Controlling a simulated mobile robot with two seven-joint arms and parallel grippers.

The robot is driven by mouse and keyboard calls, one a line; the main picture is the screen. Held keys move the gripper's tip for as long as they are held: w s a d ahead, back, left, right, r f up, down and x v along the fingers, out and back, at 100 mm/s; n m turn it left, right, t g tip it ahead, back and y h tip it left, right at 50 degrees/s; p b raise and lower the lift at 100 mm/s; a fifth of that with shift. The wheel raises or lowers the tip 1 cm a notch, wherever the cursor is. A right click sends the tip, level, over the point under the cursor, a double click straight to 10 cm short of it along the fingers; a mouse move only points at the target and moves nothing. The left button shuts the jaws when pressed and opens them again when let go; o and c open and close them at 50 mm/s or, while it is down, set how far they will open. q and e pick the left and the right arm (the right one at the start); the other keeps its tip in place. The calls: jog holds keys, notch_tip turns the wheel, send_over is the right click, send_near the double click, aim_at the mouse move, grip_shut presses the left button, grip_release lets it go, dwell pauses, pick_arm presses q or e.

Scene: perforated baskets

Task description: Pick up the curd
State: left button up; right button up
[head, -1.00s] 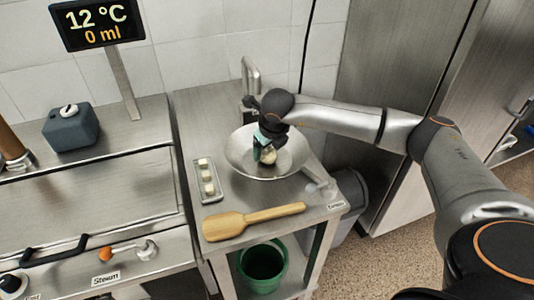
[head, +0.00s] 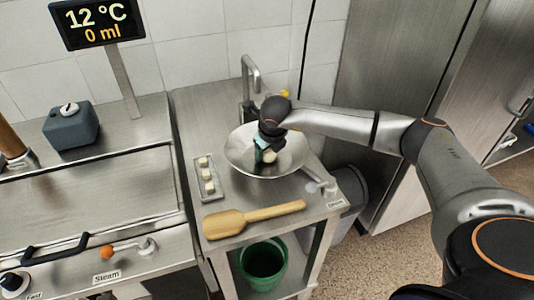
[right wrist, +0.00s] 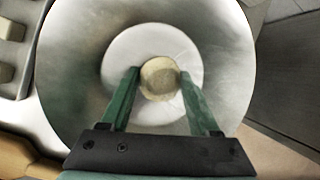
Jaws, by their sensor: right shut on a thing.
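The curd (right wrist: 160,78) is a pale, round lump between my right gripper's green fingers (right wrist: 152,85), over the middle of the metal bowl (right wrist: 75,70). My right gripper (head: 265,156) reaches down into the bowl (head: 238,160) in the head view, and the curd (head: 270,156) shows at its fingertips. The fingers are shut on the curd. I cannot tell whether the curd still touches the bowl's bottom. My left gripper is not in view.
A small metal tray (head: 201,163) with pale cubes lies left of the bowl. A wooden paddle (head: 228,223) lies in front. A tap (head: 248,75) stands behind the bowl. A green bucket (head: 263,265) is below the counter.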

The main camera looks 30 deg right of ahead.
jog(key=shift+c, duration=1)
jog(key=shift+r, duration=0.1)
